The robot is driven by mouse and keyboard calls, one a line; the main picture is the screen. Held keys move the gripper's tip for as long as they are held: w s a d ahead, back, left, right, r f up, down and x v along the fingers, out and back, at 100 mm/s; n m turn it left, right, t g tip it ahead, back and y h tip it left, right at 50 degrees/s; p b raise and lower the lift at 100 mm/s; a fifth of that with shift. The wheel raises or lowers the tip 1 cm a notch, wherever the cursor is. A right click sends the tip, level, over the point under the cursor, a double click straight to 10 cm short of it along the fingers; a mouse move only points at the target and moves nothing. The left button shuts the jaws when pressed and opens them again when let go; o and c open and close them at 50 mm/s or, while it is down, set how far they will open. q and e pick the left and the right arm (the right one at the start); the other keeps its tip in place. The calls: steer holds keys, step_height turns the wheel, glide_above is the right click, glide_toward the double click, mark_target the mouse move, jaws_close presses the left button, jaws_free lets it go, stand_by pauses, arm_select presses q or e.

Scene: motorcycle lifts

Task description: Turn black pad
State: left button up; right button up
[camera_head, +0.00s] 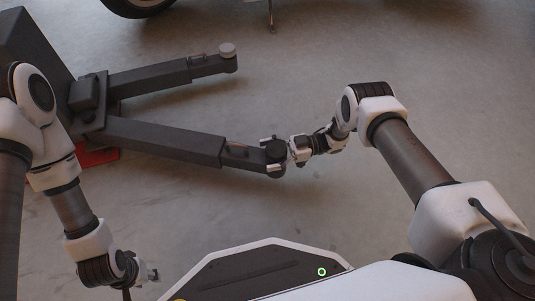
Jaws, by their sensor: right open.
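The black pad (275,149) is a small dark round disc at the end of the nearer lift arm (165,139), in the middle of the head view. My right gripper (274,153) is open, with its fingers on either side of the black pad. Whether the fingers touch the pad I cannot tell.
The lift's dark column (32,50) stands at the upper left, with a red part (97,156) at its foot. A wheel (138,4) shows at the top edge. The grey concrete floor (330,60) is clear around the lift arms.

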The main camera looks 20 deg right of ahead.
steer(key=d, duration=1.1)
steer(key=shift+s+d, duration=0.15)
steer(key=shift+d, duration=0.15)
